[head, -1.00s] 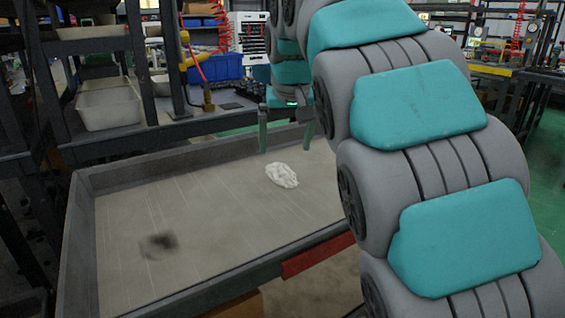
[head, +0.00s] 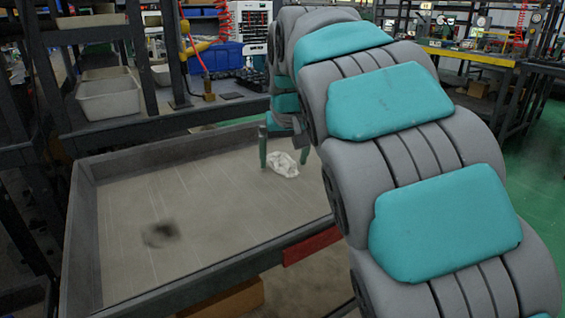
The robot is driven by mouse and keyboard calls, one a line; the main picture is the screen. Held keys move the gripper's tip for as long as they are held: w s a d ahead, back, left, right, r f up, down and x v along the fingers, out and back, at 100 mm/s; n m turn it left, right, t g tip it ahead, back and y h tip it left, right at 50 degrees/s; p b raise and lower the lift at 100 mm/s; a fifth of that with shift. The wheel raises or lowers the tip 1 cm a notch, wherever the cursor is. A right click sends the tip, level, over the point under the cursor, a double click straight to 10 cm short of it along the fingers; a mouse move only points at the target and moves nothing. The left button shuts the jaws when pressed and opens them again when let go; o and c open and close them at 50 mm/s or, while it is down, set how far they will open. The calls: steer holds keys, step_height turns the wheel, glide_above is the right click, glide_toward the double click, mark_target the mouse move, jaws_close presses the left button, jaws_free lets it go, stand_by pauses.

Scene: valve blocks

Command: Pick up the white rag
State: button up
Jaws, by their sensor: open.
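The white rag (head: 283,164) lies crumpled on the grey floor of a shallow tray-like table (head: 150,280), toward its back right. My gripper (head: 284,160) points down over the rag, with its two green fingers apart. One finger is at the rag's left and the other at its upper right. The fingers are low, close to the rag. I cannot tell whether they touch it or the tray floor. My arm covers the tray's right end.
The tray has raised walls on its visible sides. A dark smudge (head: 160,234) marks its left part, and the floor there is otherwise clear. A dark shelf frame with grey bins (head: 108,98) stands behind at left. A blue crate (head: 222,56) is farther back.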

mark_target(284, 155)
steer(key=c, duration=1.4)
steer(key=shift+r, duration=0.1)
steer(key=shift+c, duration=0.9)
steer(key=shift+r, duration=1.7)
jaws_close()
steer(key=s+d, duration=0.2)
steer(key=s, duration=0.2)
steer(key=s+d+r, duration=0.1)
steer(key=s+d, duration=0.2)
steer(key=s, duration=0.2)
steer(key=s+d+b, duration=0.1)
steer(key=s+d, duration=0.1)
steer(key=s, duration=0.3)
steer(key=shift+d+r, duration=0.2)
steer(key=shift+d, duration=0.15)
